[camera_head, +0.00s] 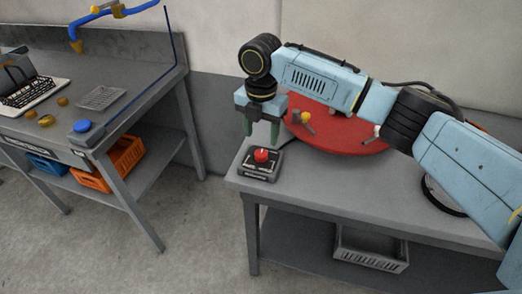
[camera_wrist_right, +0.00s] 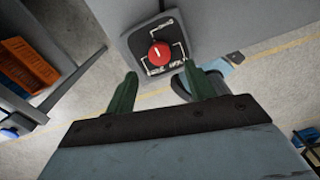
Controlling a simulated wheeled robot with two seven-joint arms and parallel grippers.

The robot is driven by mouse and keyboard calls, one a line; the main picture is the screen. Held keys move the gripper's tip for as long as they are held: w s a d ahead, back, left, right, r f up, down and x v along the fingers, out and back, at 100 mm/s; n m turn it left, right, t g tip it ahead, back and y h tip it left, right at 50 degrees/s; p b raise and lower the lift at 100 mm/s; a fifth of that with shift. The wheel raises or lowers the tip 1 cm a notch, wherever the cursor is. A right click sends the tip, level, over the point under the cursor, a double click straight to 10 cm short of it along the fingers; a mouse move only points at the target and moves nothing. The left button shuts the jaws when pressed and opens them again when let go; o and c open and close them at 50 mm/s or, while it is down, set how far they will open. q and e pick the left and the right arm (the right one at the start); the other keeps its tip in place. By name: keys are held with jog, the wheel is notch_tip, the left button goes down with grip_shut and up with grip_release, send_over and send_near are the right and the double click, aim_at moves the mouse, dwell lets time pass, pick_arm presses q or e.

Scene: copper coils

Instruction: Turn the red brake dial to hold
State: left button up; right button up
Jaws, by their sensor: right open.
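The red brake dial (camera_head: 261,155) sits on a dark square box (camera_head: 260,172) at the left front corner of the grey table. In the right wrist view the dial (camera_wrist_right: 159,54) shows a white pointer line, with white markings and lettering around it that are too small to read surely. My right gripper (camera_head: 262,136) points down just above and behind the dial, with its green fingers apart. In the right wrist view its fingers (camera_wrist_right: 163,84) are open and empty, and the dial lies beyond their tips. My left gripper is not in view.
A round red board (camera_head: 345,135) with small parts stands behind my right arm on the table (camera_head: 320,185). A grey crate (camera_head: 370,250) sits on the shelf below. Another bench (camera_head: 140,90) with a blue button (camera_head: 82,126) and an orange bin (camera_head: 122,160) stands left, across a floor gap.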

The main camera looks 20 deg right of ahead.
aim_at(261, 152)
notch_tip(261, 152, down, 6)
jog(key=shift+f+b, duration=0.2)
jog(key=shift+b, duration=0.1)
jog(key=c, duration=1)
